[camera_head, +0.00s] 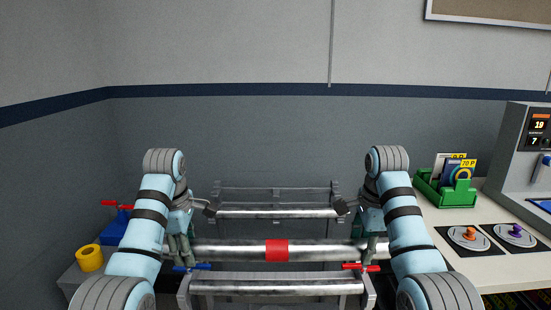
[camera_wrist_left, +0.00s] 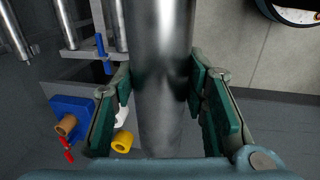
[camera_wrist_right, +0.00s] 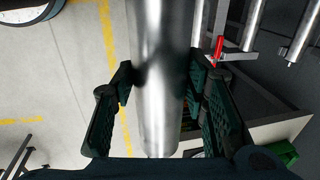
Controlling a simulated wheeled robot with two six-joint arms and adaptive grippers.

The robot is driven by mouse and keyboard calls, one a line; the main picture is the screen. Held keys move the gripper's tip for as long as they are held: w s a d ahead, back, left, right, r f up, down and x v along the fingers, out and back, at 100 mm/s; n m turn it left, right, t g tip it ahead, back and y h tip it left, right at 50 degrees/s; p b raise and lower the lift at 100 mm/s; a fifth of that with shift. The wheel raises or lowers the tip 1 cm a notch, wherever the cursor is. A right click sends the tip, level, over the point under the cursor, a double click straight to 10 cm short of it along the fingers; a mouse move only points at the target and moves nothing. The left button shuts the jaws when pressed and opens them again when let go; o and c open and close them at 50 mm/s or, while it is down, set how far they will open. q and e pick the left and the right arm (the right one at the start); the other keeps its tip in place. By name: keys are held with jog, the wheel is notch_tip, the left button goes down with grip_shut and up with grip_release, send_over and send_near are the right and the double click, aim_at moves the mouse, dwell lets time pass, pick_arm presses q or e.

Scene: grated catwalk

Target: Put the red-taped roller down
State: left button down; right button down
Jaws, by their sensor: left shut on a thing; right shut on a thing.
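The red-taped roller is a long silver cylinder (camera_head: 225,250) with a red band (camera_head: 277,250) at its middle. It lies level, left to right, across the head view. My left gripper (camera_head: 183,250) is shut on it near its left end, and my right gripper (camera_head: 370,249) near its right end. In the left wrist view the roller (camera_wrist_left: 160,70) runs between the green fingers; in the right wrist view the roller (camera_wrist_right: 160,70) does the same. The red band is outside both wrist views. Whether the roller touches anything beneath it is unclear.
A metal rack holds a back roller (camera_head: 275,213) and a front roller (camera_head: 275,288). A blue lever (camera_head: 192,267) and a red lever (camera_head: 360,267) sit at its sides. A yellow roll (camera_head: 90,258) stands left. A green bin (camera_head: 445,192) and dials stand on the right counter.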

pick_arm(q)
jog(key=shift+s+r, duration=0.1)
jog(key=shift+r, duration=0.5)
pick_arm(e)
jog(key=shift+s+r, duration=0.1)
jog(key=shift+r, duration=0.45)
pick_arm(q)
jog(key=shift+r, duration=0.15)
pick_arm(e)
jog(key=shift+r, duration=0.2)
pick_arm(q)
jog(key=shift+w+r, duration=0.4)
jog(key=shift+w, duration=0.1)
pick_arm(e)
jog(key=shift+w+r, duration=0.4)
jog(key=shift+w, duration=0.1)
pick_arm(q)
jog(key=shift+w+r, duration=0.25)
jog(key=shift+w, duration=0.2)
pick_arm(e)
jog(key=shift+w+r, duration=0.25)
jog(key=shift+w, duration=0.15)
pick_arm(q)
jog(key=shift+w+r, duration=0.1)
jog(key=shift+r, duration=0.15)
pick_arm(e)
jog(key=shift+r, duration=0.25)
jog(key=shift+w, duration=0.1)
